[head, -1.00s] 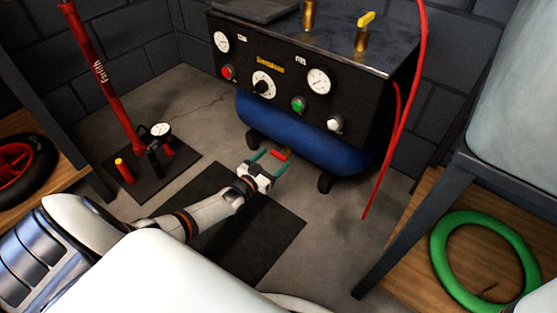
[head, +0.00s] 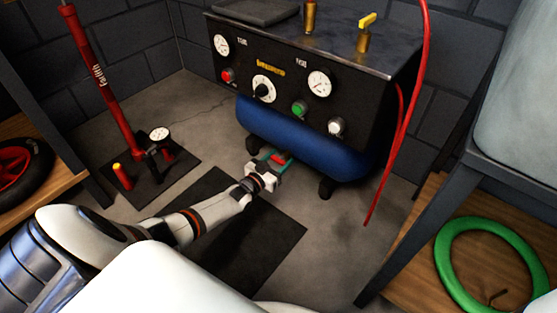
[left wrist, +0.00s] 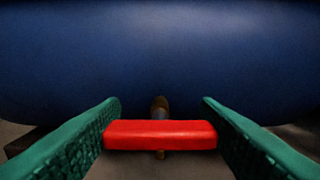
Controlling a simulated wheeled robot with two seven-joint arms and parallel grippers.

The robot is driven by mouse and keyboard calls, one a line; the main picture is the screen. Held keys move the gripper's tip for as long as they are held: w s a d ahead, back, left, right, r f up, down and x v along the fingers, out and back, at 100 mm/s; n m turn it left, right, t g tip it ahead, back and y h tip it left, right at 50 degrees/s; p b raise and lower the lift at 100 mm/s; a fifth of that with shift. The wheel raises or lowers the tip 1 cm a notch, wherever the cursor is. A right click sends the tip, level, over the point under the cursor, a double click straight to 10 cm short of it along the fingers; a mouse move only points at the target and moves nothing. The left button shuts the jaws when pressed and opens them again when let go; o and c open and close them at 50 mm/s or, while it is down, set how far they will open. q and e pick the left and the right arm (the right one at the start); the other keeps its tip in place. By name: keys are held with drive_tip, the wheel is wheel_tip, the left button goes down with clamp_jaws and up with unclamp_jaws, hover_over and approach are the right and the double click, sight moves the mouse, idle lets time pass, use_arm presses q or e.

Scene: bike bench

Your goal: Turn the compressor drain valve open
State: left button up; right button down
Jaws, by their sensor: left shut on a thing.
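The compressor (head: 315,95) is a black panel box over a blue tank (head: 300,135). Its drain valve has a red bar handle (left wrist: 160,134) on a small brass stem (left wrist: 160,106) under the tank. The handle also shows in the head view (head: 280,158). My left gripper (left wrist: 160,130) has its green fingers on either side of the handle and is shut on it. The handle lies crosswise between the fingers, level in the wrist view. My right gripper is not in view.
A red floor pump (head: 110,95) stands on a dark plate at the left. A red hose (head: 403,120) hangs at the compressor's right. A green ring (head: 445,255) lies on a wooden shelf at the right. A dark mat (head: 250,235) lies on the floor below my arm.

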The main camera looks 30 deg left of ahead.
use_arm(q)
drive_tip(key=n, duration=0.5)
drive_tip(key=shift+a+b, duration=0.1)
drive_tip(key=shift+b, duration=0.3)
drive_tip(key=n, duration=0.4)
drive_tip(key=shift+f+n+b, duration=0.1)
drive_tip(key=shift+n+b, duration=0.3)
drive_tip(key=n+b, duration=0.1)
drive_tip(key=n, duration=0.3)
drive_tip(key=shift+a+f+n, duration=0.1)
drive_tip(key=shift+a+n, duration=0.05)
drive_tip(key=shift+n, duration=0.15)
drive_tip(key=n+b, duration=0.1)
drive_tip(key=n, duration=0.3)
drive_tip(key=shift+n+b, duration=0.3)
drive_tip(key=shift+n, duration=0.1)
drive_tip(key=o, duration=1)
